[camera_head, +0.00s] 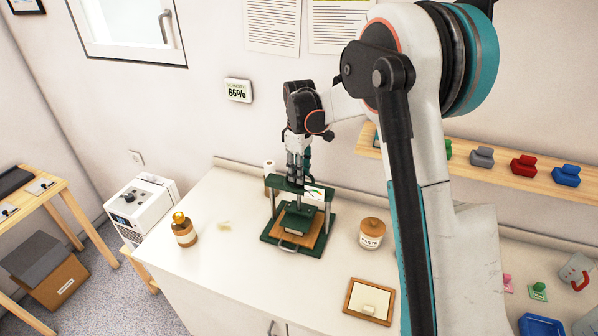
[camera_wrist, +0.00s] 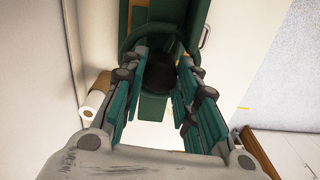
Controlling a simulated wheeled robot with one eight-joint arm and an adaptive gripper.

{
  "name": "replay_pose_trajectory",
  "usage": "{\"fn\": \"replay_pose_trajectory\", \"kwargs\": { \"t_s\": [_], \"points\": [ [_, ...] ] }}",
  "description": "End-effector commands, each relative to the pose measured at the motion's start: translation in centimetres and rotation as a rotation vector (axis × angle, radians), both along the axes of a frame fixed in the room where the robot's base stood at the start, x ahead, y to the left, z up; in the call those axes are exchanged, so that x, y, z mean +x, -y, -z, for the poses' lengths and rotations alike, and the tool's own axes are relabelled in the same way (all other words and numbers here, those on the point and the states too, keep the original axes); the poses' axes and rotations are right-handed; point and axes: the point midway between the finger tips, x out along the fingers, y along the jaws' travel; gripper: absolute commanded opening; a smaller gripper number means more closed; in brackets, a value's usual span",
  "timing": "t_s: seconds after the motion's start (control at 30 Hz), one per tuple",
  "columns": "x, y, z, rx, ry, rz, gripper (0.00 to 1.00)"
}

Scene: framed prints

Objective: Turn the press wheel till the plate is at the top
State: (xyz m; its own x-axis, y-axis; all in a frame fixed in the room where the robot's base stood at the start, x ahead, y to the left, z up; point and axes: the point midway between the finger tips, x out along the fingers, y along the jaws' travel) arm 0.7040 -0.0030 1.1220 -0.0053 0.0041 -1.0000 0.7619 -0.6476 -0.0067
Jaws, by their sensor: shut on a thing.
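The green press (camera_head: 268,238) stands on the counter, with two posts and a crossbar. Its dark green plate (camera_head: 297,216) is low between the posts, close above the wooden board in the base; I cannot tell whether they touch. My gripper (camera_head: 298,176) points down onto the top of the press, which hides most of the wheel in the head view. In the wrist view, the wheel's green ring (camera_wrist: 129,40) shows between and beyond my fingers. My gripper (camera_wrist: 160,72) is shut on the wheel around its dark middle.
A paste jar (camera_head: 371,233) stands right of the press, and an amber bottle (camera_head: 184,230) stands left. A wooden framed tray (camera_head: 369,301) lies in front right. A white roll (camera_head: 269,168) is just behind the press. A shelf (camera_head: 480,168) with coloured blocks is on the wall.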

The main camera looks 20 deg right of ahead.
Motion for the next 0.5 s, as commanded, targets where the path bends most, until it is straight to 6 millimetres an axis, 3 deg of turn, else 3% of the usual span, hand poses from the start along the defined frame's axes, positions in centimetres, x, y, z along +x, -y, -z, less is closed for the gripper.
{"fn": "replay_pose_trajectory", "kwargs": {
  "t_s": [0.47, 0.5],
  "points": [
    [0.04, 0.00, -0.04, -0.001, 0.001, -0.012, 0.04],
    [0.04, 0.00, -0.04, 0.000, 0.001, -0.012, 0.37]
  ]
}}
